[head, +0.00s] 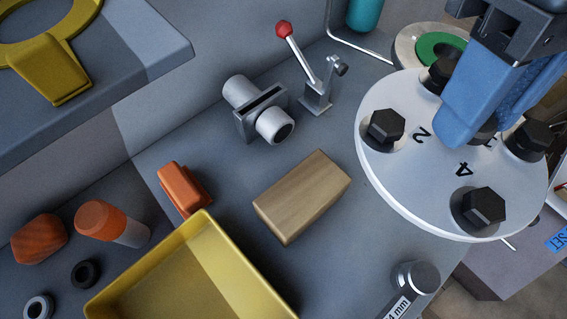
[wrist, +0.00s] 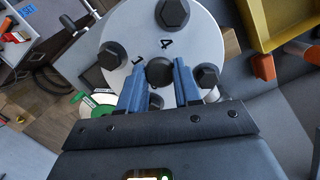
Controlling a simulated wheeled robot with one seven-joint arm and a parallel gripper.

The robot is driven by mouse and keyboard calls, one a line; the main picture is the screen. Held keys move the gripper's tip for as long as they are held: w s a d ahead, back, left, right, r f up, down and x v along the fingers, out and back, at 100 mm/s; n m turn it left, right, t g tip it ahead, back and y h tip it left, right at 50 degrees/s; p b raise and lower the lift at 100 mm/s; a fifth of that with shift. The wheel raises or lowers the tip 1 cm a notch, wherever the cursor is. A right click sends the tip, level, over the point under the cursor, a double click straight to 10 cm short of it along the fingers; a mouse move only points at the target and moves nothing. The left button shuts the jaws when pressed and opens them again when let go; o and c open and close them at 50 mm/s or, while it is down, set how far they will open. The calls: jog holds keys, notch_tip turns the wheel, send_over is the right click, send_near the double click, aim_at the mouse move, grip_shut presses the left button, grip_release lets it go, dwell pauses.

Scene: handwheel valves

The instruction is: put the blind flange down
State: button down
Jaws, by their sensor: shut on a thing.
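The blind flange (head: 425,170) is a white disc with several black hex bolts and printed numbers, at the right of the head view. It also shows in the wrist view (wrist: 195,45). My gripper (head: 482,134) has blue fingers shut on the black knob in the middle of the flange. In the wrist view the knob (wrist: 159,73) sits between the two fingertips. The flange is held up, apart from the grey bench (head: 345,235) as far as I can tell. It hides part of what lies beneath it.
A wooden block (head: 303,197), a yellow tray (head: 130,285), a metal fitting (head: 262,105) and a red-knobbed lever (head: 300,52) stand on the bench. A green-ringed disc (head: 432,47) is behind the flange. A labelled metal cylinder (head: 415,280) is in front. Bare bench lies right of the block.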

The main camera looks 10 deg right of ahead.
jog(key=a+f, duration=0.2)
jog(key=a, duration=0.1)
jog(key=w+a+f, duration=0.1)
jog(key=a+f, duration=0.1)
jog(key=a, duration=0.2)
jog(key=a+f+p, duration=0.1)
jog(key=a+f, duration=0.1)
jog(key=a, duration=0.2)
jog(key=shift+w+f, duration=0.3)
jog(key=shift+w, duration=0.05)
jog(key=shift+a+f+p, duration=0.1)
jog(key=shift+f+p, duration=0.25)
jog(key=shift+f, duration=1.7)
jog(key=shift+f+b, duration=0.2)
jog(key=shift+b, duration=0.15)
jog(key=c, duration=0.8)
grip_release()
jog(key=shift+r, duration=0.15)
jog(key=shift+r+p, duration=0.2)
jog(key=shift+p, duration=0.3)
jog(key=r, duration=0.4)
jog(key=w+r, duration=0.1)
jog(key=r, duration=0.6)
jog(key=shift+w+a+r, duration=0.15)
jog(key=shift+w+r, duration=0.15)
jog(key=shift+w, duration=0.1)
